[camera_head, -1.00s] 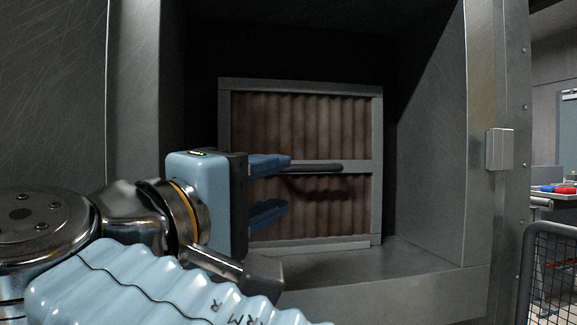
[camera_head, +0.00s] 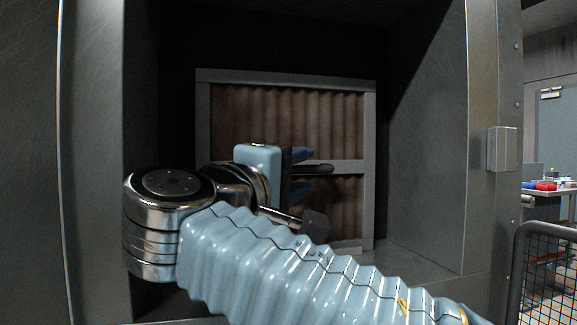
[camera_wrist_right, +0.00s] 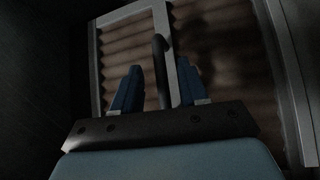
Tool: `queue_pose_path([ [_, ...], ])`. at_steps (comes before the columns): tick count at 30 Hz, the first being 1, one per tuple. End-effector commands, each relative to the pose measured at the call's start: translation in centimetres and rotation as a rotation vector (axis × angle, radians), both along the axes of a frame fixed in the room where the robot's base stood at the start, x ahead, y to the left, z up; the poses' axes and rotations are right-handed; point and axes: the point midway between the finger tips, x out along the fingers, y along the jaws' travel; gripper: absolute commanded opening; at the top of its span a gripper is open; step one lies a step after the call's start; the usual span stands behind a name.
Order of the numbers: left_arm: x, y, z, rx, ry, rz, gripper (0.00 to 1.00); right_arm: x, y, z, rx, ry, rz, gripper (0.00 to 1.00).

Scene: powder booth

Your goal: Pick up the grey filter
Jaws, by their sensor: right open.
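The grey filter (camera_head: 285,120) stands upright at the back of the booth recess, with a grey frame and brown pleats. A dark handle bar (camera_head: 322,168) sticks out from its crossbar. In the right wrist view the filter (camera_wrist_right: 215,45) fills the background, and its handle (camera_wrist_right: 160,62) lies between my two blue fingers. My right gripper (camera_head: 306,172) is open in front of the filter, its fingers on either side of the handle; it also shows in the right wrist view (camera_wrist_right: 160,72). I cannot tell whether a finger touches the handle. My left gripper is out of view.
Grey metal walls (camera_head: 430,150) enclose the recess on both sides. A wire mesh basket or barrier (camera_head: 548,270) stands at the lower right. Behind it is a table with red and blue items (camera_head: 545,186). The recess floor is clear at the right.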

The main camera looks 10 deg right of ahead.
Motion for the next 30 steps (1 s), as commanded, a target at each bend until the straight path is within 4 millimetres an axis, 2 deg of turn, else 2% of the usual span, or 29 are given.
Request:
queue_pose_path([
  [6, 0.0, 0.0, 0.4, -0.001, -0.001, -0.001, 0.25, 1.9, -1.8, 0.3, 0.001, -0.001, -0.001, 0.43],
  [13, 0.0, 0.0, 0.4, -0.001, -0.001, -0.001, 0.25, 2.0, -1.9, 0.2, 0.001, -0.001, 0.000, 0.43],
  [21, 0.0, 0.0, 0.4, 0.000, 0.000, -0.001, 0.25, 2.0, -1.8, 0.2, 0.001, -0.001, 0.001, 0.02],
  [30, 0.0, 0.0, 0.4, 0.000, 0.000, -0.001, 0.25, 2.0, -1.8, 0.3, 0.001, -0.002, 0.001, 0.00],
])
